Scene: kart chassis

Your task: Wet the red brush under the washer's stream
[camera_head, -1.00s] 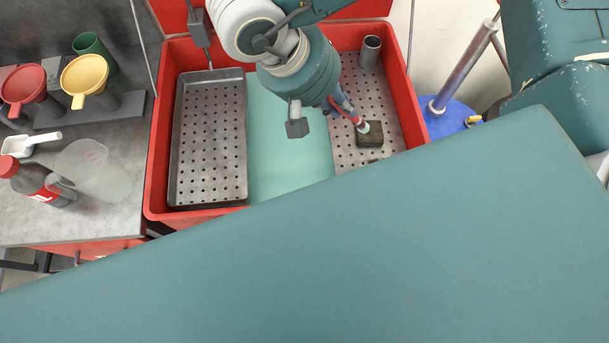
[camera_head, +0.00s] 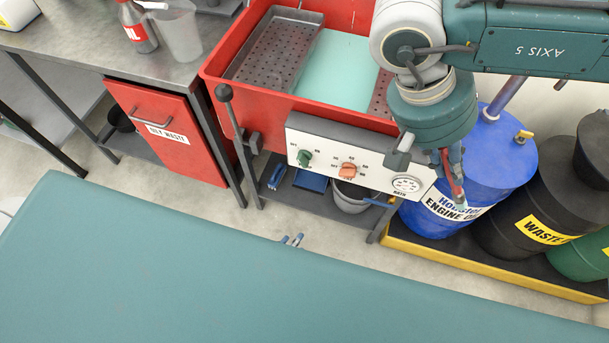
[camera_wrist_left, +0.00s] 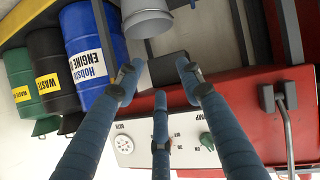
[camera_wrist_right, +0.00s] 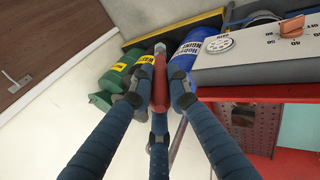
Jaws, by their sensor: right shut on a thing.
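The red brush (camera_head: 455,188) is in my right gripper (camera_head: 447,165), in front of the washer's right end in the head view. In the right wrist view the brush (camera_wrist_right: 160,85) points away between the closed fingers (camera_wrist_right: 160,95), its pale end outermost. The washer is a red basin (camera_head: 225,78) with a white control panel (camera_head: 325,158) carrying a green knob (camera_head: 304,158), an orange knob (camera_head: 347,170) and a dial (camera_head: 406,184). No stream shows.
A perforated tray (camera_head: 262,58) lies in the basin's left part. A dark upright lever (camera_head: 235,125) stands at the washer's left. Blue (camera_head: 480,165) and black (camera_head: 530,190) drums stand at right. A grey bucket (camera_head: 352,197) sits on the shelf below. A workbench (camera_head: 105,45) adjoins the basin.

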